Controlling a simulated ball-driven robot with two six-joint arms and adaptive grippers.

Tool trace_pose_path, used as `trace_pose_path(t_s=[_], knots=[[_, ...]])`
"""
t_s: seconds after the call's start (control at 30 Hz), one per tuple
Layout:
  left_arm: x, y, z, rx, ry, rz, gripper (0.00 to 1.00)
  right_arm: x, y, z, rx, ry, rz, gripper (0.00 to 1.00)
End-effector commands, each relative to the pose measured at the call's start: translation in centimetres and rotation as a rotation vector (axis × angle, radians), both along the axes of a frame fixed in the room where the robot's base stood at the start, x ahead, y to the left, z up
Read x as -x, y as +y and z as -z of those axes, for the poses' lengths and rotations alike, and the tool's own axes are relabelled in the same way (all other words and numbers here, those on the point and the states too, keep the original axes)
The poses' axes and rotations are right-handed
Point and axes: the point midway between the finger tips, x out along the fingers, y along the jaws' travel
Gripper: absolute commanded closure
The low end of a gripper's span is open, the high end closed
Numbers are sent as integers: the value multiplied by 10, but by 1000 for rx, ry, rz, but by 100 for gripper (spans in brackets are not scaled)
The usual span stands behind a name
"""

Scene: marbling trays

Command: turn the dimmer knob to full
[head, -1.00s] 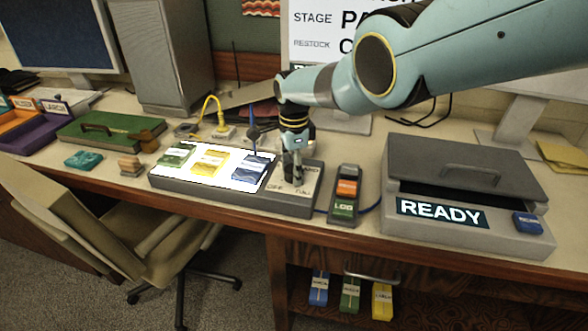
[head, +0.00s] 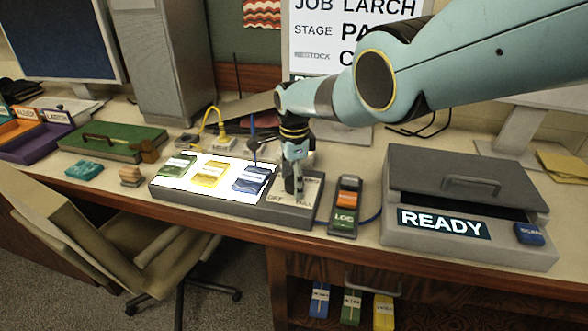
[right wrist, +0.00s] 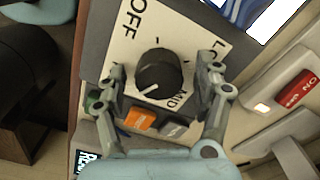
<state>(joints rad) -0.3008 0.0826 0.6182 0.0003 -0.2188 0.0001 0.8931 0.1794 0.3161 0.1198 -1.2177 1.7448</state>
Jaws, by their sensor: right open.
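The dimmer knob (right wrist: 158,72) is a round black knob with a white pointer mark, on a pale plate (right wrist: 120,45) lettered OFF, LO and MID. In the right wrist view its mark points toward the lower left, between MID and the side hidden by a finger. My right gripper (right wrist: 163,66) is open, with one finger on each side of the knob; gaps show beside it. In the head view my right gripper (head: 294,186) reaches down over the plate at the right end of the light box (head: 225,208) and hides the knob. My left gripper is out of view.
The light box's lit panel bears green, yellow and blue packets (head: 250,180). Just right of the plate stands a dark holder (head: 344,208) with an orange and a green block. A grey READY machine (head: 440,165) is further right. A chair (head: 100,230) stands in front.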

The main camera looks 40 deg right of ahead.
Motion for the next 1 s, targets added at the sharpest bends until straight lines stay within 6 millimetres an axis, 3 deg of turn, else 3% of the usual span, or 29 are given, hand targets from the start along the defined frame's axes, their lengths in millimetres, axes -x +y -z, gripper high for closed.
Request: trace_pose_path(t_s=[0.3, 0.7, 1.0], knots=[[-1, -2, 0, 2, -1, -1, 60, 0, -1, -22, 1, -3, 0, 31], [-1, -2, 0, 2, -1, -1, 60, -1, 0, -102, 1, -3, 0, 31], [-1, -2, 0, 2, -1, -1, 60, 0, 0, -119, 0, 0, 0, 31]])
